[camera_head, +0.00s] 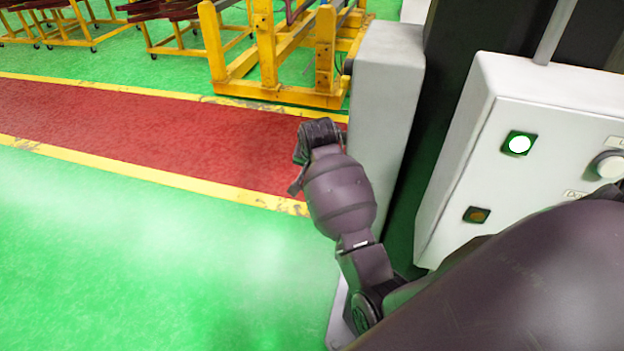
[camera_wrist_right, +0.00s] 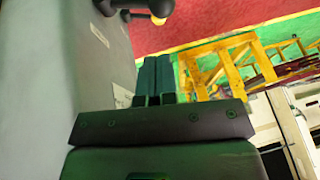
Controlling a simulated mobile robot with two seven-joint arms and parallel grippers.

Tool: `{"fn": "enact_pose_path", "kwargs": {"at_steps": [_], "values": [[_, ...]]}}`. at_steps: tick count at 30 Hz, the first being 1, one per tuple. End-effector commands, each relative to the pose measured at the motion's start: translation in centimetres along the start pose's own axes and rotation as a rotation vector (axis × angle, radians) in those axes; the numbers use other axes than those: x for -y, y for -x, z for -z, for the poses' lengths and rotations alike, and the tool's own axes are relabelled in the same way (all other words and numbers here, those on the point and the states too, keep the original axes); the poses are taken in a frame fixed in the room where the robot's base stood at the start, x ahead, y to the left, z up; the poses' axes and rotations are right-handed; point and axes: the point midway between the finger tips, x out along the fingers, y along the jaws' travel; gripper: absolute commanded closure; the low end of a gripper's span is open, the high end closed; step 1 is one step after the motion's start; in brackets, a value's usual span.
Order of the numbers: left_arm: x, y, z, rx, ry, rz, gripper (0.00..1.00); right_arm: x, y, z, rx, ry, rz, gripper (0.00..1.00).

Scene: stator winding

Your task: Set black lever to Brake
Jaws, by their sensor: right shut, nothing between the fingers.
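The black lever (camera_wrist_right: 158,8) shows at the top of the right wrist view as a dark rounded knob on a short dark stem. It stands out from the side of a grey box (camera_wrist_right: 60,60), and its upper part is cut off by the picture's edge. Pale labels (camera_wrist_right: 97,33) sit on that side; I cannot read them. My right gripper (camera_wrist_right: 153,62) is shut and empty, its fingers side by side close to the box and apart from the lever. In the head view my right gripper (camera_head: 317,137) is in front of the grey box. My left gripper is out of view.
A white control panel (camera_head: 560,130) with a lit white button (camera_head: 519,144) stands at the right. Yellow racks (camera_head: 270,60) stand behind. The green floor (camera_head: 150,250) and red walkway (camera_head: 150,130) to the left are clear.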

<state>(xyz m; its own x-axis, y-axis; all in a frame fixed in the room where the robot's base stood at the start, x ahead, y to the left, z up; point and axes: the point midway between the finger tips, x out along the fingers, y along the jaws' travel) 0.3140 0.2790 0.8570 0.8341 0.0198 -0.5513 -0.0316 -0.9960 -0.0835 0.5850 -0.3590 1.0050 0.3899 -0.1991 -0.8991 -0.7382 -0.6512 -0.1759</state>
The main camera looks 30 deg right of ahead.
Motion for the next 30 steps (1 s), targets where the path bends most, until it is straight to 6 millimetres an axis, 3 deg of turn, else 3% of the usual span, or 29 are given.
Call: {"fn": "enact_pose_path", "kwargs": {"at_steps": [17, 30], "values": [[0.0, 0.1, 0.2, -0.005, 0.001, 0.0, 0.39, 0.0, 0.0, -0.1, 0.039, -0.036, -0.026, 1.0], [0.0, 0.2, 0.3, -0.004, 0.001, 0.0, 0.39, -0.1, -6.1, -0.3, 0.04, -0.035, -0.026, 1.0]]}}
